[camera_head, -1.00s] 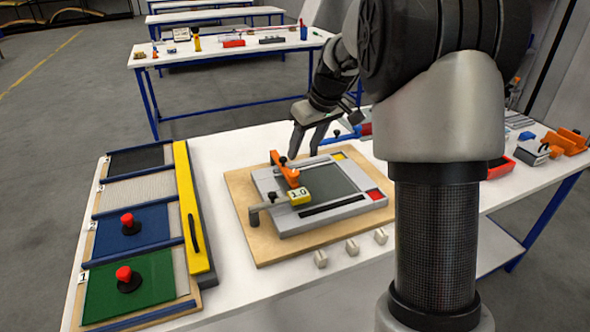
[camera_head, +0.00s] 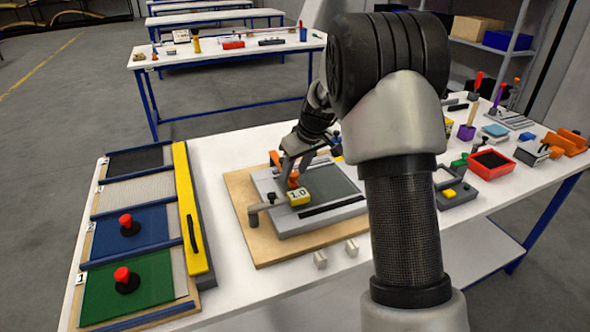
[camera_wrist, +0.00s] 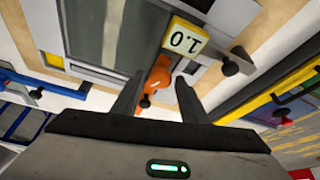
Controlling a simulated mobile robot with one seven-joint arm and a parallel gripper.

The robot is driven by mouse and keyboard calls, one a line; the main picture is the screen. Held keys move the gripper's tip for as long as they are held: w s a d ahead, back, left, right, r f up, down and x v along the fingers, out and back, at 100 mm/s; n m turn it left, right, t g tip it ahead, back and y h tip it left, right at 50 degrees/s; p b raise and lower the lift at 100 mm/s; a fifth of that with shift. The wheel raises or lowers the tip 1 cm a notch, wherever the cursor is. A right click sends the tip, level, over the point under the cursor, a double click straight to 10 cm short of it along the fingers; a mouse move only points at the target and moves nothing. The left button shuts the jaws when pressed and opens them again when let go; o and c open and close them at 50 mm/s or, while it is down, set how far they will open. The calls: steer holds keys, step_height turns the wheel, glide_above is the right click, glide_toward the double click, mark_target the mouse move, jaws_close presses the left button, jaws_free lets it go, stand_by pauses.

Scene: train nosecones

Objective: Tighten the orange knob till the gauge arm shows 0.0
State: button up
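The orange knob (camera_head: 293,182) is part of an orange piece on a grey fixture (camera_head: 318,217), partly hidden by my gripper in the head view. In the wrist view the orange knob (camera_wrist: 160,76) shows a rounded end between my fingertips. The gauge arm carries a yellow plate reading 1.0 (camera_head: 299,198), which shows turned over in the wrist view (camera_wrist: 185,38). My gripper (camera_wrist: 158,88) is open, with a finger on each side of the orange part. I cannot tell whether either finger touches it. The head view also shows my gripper (camera_head: 287,170) over the fixture.
The fixture rests on a wooden board (camera_head: 241,204). To its left are a yellow bar (camera_head: 187,215) and panels with red knobs (camera_head: 126,221). Small white blocks (camera_head: 351,247) lie in front.

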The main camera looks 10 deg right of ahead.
steer(key=c, duration=0.7)
